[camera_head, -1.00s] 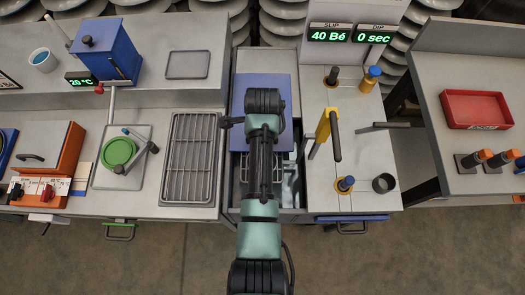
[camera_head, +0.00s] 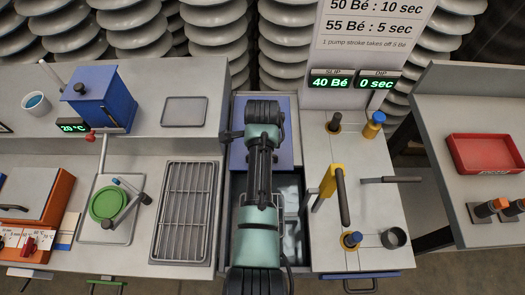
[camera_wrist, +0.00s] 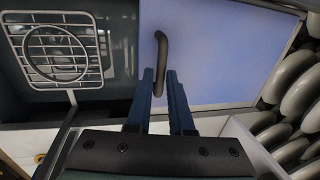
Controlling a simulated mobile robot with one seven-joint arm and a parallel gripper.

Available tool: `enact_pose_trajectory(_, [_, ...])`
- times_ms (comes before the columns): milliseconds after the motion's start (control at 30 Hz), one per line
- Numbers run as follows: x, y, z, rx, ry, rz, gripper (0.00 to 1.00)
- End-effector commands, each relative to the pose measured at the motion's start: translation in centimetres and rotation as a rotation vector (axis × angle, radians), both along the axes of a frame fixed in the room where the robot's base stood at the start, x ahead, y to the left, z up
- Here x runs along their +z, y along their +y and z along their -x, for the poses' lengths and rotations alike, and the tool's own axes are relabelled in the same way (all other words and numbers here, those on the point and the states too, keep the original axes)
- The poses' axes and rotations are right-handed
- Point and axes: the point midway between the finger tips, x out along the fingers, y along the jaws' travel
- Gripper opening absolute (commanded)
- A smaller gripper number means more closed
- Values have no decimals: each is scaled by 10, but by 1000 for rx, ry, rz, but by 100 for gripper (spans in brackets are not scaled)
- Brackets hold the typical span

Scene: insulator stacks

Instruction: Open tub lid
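The tub lid (camera_head: 243,152) is a flat blue panel over the back part of the tub (camera_head: 239,204); the tub's front part is uncovered. In the wrist view the lid (camera_wrist: 225,50) fills the upper right, and its dark curved handle (camera_wrist: 161,50) runs down between my fingers. My gripper (camera_wrist: 160,75) has its two blue fingers close on either side of the handle and looks shut on it. In the head view my arm covers the handle and fingertips.
Inside the tub a wire frame with a ring (camera_wrist: 62,52) shows. A metal rack (camera_head: 187,212) lies left of the tub. To the right stand a yellow lever stand (camera_head: 328,182) and a dark cup (camera_head: 395,238). Stacked insulators (camera_head: 285,60) line the back.

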Motion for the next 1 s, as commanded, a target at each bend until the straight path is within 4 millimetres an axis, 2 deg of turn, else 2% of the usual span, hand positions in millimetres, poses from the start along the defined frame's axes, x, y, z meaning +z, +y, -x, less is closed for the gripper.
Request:
enact_pose_trajectory(33, [0,0,0,0,1,0,31])
enact_pose_trajectory(100, [0,0,0,0,1,0,43])
enact_pose_trajectory(133, [0,0,0,0,1,0,45])
enact_pose_trajectory(400, [1,0,0,0,0,0,45])
enact_pose_trajectory(533, [9,0,1,0,-3,0,45])
enact_pose_trajectory(667, [28,0,4,0,-5,0,45])
enact_pose_trajectory(1000, [98,0,19,-1,-4,0,45])
